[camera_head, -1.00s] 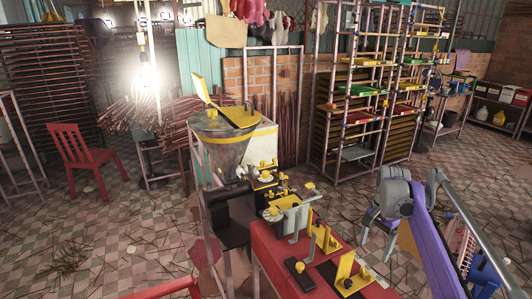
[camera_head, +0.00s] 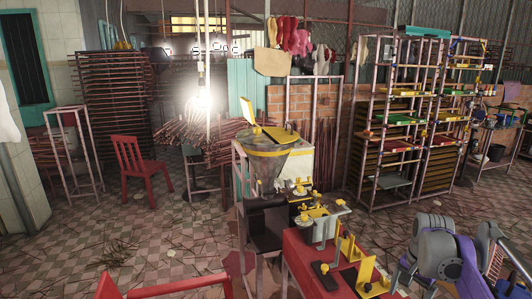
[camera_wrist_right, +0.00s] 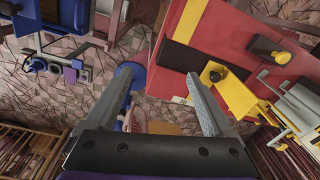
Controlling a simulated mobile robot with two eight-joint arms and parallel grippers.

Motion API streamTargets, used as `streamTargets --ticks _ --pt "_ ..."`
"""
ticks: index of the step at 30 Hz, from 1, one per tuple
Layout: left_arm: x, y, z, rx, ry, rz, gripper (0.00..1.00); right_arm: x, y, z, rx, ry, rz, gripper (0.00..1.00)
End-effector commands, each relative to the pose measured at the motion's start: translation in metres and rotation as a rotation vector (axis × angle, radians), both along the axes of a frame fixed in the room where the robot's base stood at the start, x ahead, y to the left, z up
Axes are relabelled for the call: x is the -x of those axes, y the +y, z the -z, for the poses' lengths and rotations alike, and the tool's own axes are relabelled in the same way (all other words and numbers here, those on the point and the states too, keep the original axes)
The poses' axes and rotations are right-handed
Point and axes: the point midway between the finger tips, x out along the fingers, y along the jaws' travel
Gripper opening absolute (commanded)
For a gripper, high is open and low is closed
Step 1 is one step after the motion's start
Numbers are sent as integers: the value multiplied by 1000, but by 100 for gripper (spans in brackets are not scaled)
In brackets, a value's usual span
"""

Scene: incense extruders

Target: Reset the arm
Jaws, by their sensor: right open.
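My right gripper (camera_wrist_right: 157,85) is open in the right wrist view, with two grey fingers apart and nothing between them. It points down over the floor beside the red table (camera_wrist_right: 195,45), with a yellow bracket (camera_wrist_right: 225,85) just beyond the right finger. In the head view my right arm (camera_head: 440,255), grey and purple, is folded at the lower right, beside the red table (camera_head: 305,260). Its gripper cannot be made out clearly there. My left arm and gripper are not in view.
The extruder with its grey hopper (camera_head: 270,165) stands behind the red table. A red chair (camera_head: 137,165) is at the left, and a tray rack (camera_head: 395,185) is behind at the right. A blue round base (camera_wrist_right: 130,75) is near the left finger. Tiled floor lies open at the left.

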Motion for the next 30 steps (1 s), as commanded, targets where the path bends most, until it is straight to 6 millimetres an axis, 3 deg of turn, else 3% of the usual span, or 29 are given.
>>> streamTargets --ticks 8,14,18,24,30 --pt "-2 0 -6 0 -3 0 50 63 82 -1 63 -108 -325 88" --pt "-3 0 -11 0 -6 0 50 129 136 22 130 -207 -602 88" --pt "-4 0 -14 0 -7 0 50 176 165 49 181 -271 -784 88" --pt "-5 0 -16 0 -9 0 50 220 186 83 237 -337 -957 88" --pt "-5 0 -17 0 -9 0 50 232 191 94 255 -356 -1006 88"
